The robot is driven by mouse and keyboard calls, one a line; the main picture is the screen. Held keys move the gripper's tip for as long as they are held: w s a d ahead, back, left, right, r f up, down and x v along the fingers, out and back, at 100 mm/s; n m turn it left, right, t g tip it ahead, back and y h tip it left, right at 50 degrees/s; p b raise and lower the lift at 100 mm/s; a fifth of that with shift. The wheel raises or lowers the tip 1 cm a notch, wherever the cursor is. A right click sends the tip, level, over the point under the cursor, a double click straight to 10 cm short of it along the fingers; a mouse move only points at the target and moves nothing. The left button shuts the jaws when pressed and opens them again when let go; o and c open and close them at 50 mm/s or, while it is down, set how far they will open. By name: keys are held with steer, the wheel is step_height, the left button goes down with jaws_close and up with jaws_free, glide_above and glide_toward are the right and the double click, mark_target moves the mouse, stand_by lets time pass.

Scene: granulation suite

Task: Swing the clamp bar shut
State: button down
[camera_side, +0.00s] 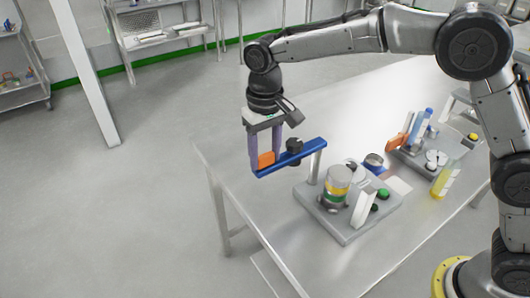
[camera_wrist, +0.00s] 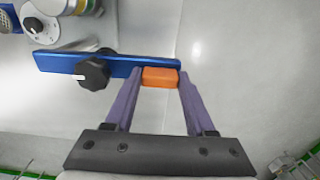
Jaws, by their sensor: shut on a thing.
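My gripper (camera_side: 262,163), with purple fingers pointing down, is shut on the orange end. In the wrist view, the orange end (camera_wrist: 160,77) sits between the fingertips of my gripper (camera_wrist: 158,82). The blue bar (camera_wrist: 110,66) and black knob (camera_wrist: 92,73) lie left of it. The bar points away from the banded jar (camera_side: 335,186) on the plate.
The metal table (camera_side: 262,190) has free room at its far left. Behind are a second grey fixture (camera_side: 425,165) and a yellow bottle (camera_side: 446,180).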

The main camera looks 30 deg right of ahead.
steer(key=shift+s, duration=0.1)
stand_by(0.3)
steer(key=shift+s+n, duration=0.5)
steer(key=shift+s, duration=0.2)
steer(key=s+d+n, duration=0.4)
steer(key=s+n, duration=0.4)
steer(key=s, duration=0.1)
steer(key=s+d+n, duration=0.5)
steer(key=d+n, duration=0.4)
steer(key=d, duration=0.2)
steer(key=shift+d, duration=0.5)
steer(key=shift+c, duration=1.2)
jaws_free()
steer(key=shift+r, duration=0.1)
